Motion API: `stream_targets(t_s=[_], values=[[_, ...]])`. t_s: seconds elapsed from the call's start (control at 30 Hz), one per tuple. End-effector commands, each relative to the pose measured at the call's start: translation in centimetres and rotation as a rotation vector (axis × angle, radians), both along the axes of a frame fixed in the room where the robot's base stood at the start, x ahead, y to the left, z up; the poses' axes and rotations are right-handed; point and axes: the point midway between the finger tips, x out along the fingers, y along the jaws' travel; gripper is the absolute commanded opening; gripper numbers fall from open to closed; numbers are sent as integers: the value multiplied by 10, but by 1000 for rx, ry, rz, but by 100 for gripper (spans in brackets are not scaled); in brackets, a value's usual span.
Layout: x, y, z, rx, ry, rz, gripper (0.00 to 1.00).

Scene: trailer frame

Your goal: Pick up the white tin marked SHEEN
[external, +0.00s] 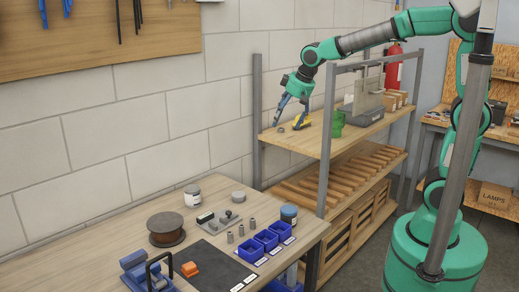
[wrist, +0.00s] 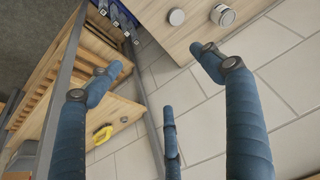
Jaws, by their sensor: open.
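A white tin with a dark band (external: 193,196) stands upright on the workbench near the wall, behind the brown spool. Its lettering is too small to read. It also shows in the wrist view (wrist: 222,15) at the top, near the bench edge. My gripper (external: 291,113) is open and empty, above the wooden shelf to the right of the bench, well away from the tin. In the wrist view its blue fingers (wrist: 158,62) are spread wide, with nothing between them.
A brown spool (external: 166,229), blue bins (external: 266,240) and small metal parts occupy the bench. A grey shelf post (external: 257,120) rises between gripper and bench.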

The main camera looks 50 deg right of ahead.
Motion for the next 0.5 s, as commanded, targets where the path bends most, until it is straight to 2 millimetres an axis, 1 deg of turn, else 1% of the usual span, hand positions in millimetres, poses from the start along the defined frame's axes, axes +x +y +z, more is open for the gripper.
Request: stream_targets(t_s=[0.03, 0.1, 0.23, 0.37, 0.5], values=[[14, 9, -3, -2, 6, 5, 79], [32, 21, -8, -3, 10, 11, 79], [65, 44, -19, -1, 14, 20, 79], [96, 69, -34, -3, 20, 30, 79], [128, 97, -54, -4, 25, 43, 79]])
